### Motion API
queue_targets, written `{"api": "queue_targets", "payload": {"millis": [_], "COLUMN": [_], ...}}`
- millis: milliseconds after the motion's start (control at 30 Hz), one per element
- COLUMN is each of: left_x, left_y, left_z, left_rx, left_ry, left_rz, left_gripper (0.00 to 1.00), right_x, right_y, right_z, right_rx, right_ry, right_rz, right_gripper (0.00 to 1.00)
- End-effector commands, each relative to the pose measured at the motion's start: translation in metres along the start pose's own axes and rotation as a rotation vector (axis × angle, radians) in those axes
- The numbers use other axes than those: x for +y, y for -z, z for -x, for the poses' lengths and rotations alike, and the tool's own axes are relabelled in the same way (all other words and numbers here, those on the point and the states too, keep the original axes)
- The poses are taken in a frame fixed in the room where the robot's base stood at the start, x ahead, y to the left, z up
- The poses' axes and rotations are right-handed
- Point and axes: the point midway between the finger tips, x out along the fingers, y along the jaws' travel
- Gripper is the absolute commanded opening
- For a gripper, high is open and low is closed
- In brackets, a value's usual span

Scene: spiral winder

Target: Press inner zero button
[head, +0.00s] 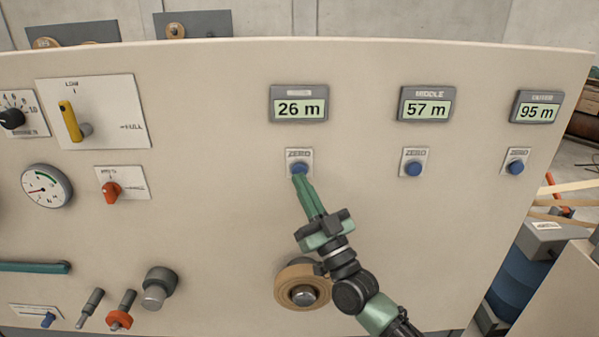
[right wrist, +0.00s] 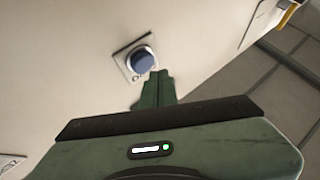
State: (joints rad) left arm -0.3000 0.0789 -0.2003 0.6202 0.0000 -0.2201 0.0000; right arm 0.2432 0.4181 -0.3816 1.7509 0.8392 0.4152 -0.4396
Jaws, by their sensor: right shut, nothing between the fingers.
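The inner zero button (head: 299,168) is a blue round button on a small plate marked ZERO, under the leftmost display (head: 299,104), which reads 26 m. My right gripper (head: 298,180) is shut and empty, with its green fingertips at the lower edge of this button. In the right wrist view the blue button (right wrist: 143,60) shows just beyond the fingertips (right wrist: 157,75). I cannot tell whether the tips touch it. My left gripper is not in view.
Two more blue zero buttons sit to the right, under the middle display (head: 426,104) at 57 m and the right display (head: 537,107) at 95 m. A yellow lever (head: 70,121), a gauge (head: 47,186) and several knobs are on the panel's left. A tape roll (head: 290,287) is below my right gripper.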

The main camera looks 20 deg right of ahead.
Motion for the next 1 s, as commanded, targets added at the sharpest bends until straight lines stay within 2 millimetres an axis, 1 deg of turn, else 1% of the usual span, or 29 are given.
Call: {"api": "queue_targets", "payload": {"millis": [667,1000], "left_x": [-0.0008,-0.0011], "left_y": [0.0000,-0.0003], "left_z": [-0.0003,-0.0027], "left_rx": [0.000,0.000], "left_ry": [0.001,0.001], "left_rz": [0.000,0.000], "left_gripper": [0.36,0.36], "right_x": [0.0003,0.0044], "right_y": [-0.0003,-0.0044], "right_z": [-0.0004,-0.0061], "right_rx": [0.000,-0.001], "right_ry": [0.000,0.000], "right_rz": [0.000,0.001], "right_gripper": [0.00,0.00]}}
